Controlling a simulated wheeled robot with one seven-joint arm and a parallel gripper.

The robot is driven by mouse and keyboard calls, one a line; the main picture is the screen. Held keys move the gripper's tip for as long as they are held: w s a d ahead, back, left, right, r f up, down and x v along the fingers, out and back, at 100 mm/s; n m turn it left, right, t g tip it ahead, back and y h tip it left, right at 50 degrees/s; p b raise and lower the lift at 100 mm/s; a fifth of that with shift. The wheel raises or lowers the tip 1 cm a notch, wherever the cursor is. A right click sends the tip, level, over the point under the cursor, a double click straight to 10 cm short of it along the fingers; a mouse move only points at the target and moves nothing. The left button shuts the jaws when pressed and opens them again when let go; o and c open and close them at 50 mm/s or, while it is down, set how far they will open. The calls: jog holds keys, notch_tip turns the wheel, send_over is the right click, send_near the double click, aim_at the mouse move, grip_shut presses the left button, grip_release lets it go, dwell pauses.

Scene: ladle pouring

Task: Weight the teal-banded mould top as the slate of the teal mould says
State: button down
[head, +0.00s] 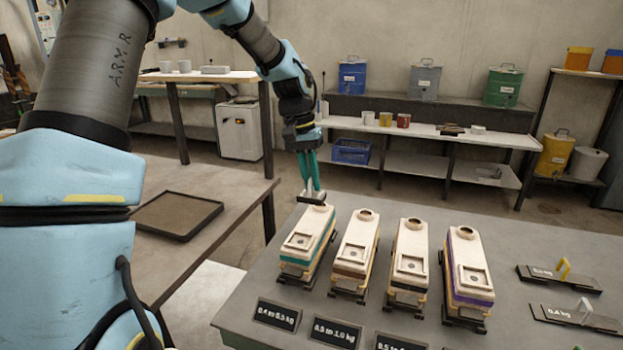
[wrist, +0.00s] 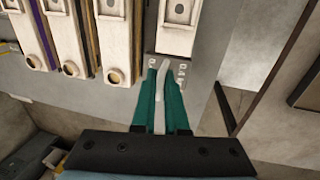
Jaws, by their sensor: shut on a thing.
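The teal-banded mould (head: 308,246) stands leftmost in a row on the grey table. Its pale top has a square recess and a round hole at the far end. Its slate (head: 277,314) in front reads about "0.4 to 0.5 kg". My gripper (head: 312,188) is just beyond the mould's far end. Its teal fingers, also in the wrist view (wrist: 162,75), are shut on the pale handle of a weight (wrist: 152,73). The weight's grey plate carries white lettering, partly hidden by the fingers. The mould top (wrist: 178,25) lies just beyond it in the wrist view.
Several other moulds stand to the right, the last being a purple-banded mould (head: 468,275). At right lie a yellow-handled weight (head: 560,277) and a white-handled weight (head: 575,318) marked 0.4 kg. A shallow tray (head: 178,214) sits on the left bench. Table behind the moulds is clear.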

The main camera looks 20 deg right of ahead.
aim_at(311, 203)
jog(key=shift+f, duration=0.35)
jog(key=shift+f, duration=0.15)
jog(key=shift+f+b, duration=1.6)
jog(key=shift+f, duration=1.05)
jog(key=shift+f, duration=0.25)
jog(key=c, duration=0.9)
grip_release()
jog(key=shift+o, duration=0.2)
